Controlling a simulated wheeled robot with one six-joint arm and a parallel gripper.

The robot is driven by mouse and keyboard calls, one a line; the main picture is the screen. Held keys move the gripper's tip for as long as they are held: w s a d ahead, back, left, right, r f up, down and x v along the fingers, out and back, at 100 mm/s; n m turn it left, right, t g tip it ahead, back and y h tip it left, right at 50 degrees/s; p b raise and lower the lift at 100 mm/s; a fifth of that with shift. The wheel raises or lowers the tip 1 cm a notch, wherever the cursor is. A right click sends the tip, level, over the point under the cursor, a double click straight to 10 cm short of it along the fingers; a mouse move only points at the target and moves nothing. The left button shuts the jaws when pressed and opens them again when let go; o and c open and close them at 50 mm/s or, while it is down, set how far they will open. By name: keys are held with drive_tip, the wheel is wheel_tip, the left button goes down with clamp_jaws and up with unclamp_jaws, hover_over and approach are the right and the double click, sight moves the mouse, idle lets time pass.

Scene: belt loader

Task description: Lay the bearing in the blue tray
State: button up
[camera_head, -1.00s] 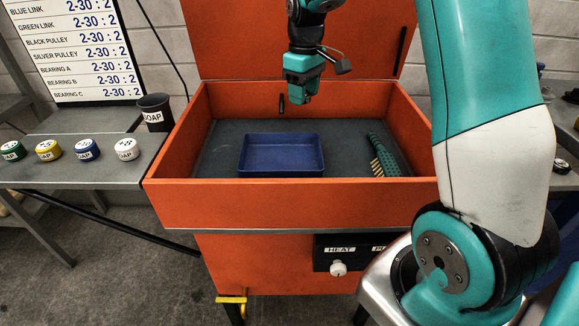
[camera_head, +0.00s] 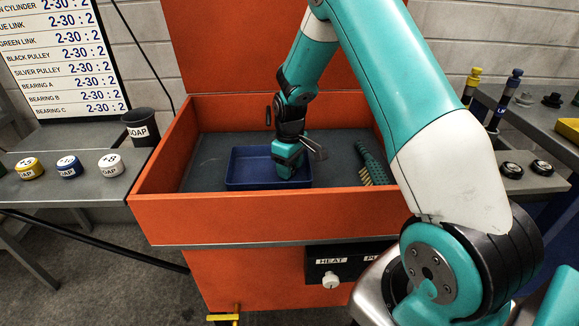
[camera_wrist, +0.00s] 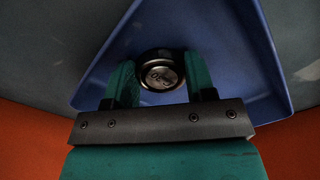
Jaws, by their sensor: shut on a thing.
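The blue tray (camera_head: 240,170) lies on the grey floor of the orange bin. My gripper (camera_head: 287,172) is down at the tray's right part in the head view, and its tip hides some of the tray. In the wrist view my gripper (camera_wrist: 160,85) has its two green fingers shut on the bearing (camera_wrist: 160,70), a round dark ring with a silver face and markings. The blue tray (camera_wrist: 240,50) spreads behind and around the bearing there. The bearing is hidden in the head view. I cannot tell whether it touches the tray floor.
The orange bin (camera_head: 230,207) has raised walls around the tray. A green brush (camera_head: 372,165) lies right of the tray. A white knob (camera_head: 331,282) is on the front.

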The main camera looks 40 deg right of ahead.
drive_tip(key=shift+f, duration=0.2)
drive_tip(key=o, duration=1)
drive_tip(key=shift+c, duration=0.2)
drive_tip(key=shift+r, duration=0.15)
